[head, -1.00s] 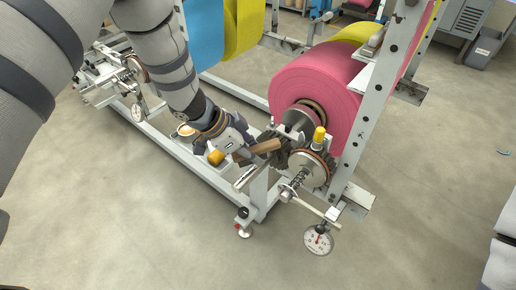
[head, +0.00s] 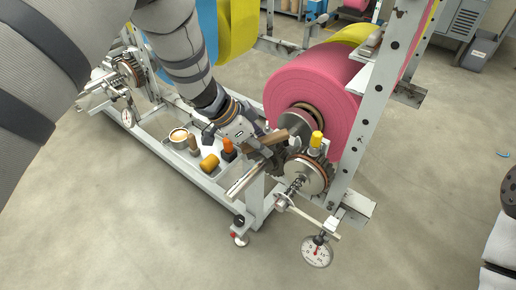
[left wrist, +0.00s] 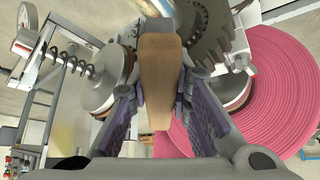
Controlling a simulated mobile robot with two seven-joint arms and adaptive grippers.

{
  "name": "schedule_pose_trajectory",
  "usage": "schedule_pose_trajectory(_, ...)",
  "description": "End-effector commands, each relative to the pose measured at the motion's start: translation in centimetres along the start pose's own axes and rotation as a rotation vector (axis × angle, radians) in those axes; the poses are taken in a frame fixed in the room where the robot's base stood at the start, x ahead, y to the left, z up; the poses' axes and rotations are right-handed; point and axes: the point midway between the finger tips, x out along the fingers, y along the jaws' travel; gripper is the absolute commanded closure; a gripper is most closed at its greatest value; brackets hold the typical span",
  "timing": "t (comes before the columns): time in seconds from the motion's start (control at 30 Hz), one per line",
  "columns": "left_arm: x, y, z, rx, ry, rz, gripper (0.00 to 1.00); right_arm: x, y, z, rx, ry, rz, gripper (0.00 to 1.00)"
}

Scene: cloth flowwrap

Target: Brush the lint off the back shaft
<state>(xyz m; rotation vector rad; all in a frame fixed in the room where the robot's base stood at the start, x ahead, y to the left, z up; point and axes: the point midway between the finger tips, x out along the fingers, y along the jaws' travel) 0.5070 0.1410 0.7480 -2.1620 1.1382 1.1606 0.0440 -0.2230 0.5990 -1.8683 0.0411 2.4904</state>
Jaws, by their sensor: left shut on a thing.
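My left gripper (head: 262,143) is shut on a wooden-handled brush (head: 278,136), beside the pink roll's shaft end (head: 293,124). In the left wrist view the brush's wooden handle (left wrist: 160,75) lies between the fingers (left wrist: 160,108); its bristles are hidden. A toothed gear (left wrist: 205,25) and the pink roll (left wrist: 265,80) show just beyond it. I cannot tell whether the brush touches the shaft. No lint can be made out. My right gripper is not in view.
A gear with a yellow-capped part (head: 316,140), a spring and a dial gauge (head: 316,250) stand right of the brush. An upright post (head: 365,110) stands at the right.

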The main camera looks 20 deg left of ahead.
Motion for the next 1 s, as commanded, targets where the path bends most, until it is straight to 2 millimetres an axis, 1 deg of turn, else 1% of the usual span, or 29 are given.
schedule_pose_trajectory(0.23,-0.5,-0.1,-0.3,0.003,0.003,-0.004,1.00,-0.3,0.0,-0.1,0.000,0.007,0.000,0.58)
schedule_pose_trajectory(0.5,-3.6,-0.1,-2.6,0.009,0.007,-0.010,1.00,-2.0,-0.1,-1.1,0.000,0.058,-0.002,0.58)
schedule_pose_trajectory(0.6,-4.7,-0.1,-3.2,0.009,0.007,-0.010,1.00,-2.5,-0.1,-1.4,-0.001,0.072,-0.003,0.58)
schedule_pose_trajectory(0.7,-5.3,-0.1,-3.6,0.007,0.006,-0.007,1.00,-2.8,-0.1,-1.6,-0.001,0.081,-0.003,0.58)
schedule_pose_trajectory(1.0,-5.2,0.0,-3.5,0.002,0.002,-0.002,1.00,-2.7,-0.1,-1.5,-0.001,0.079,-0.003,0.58)
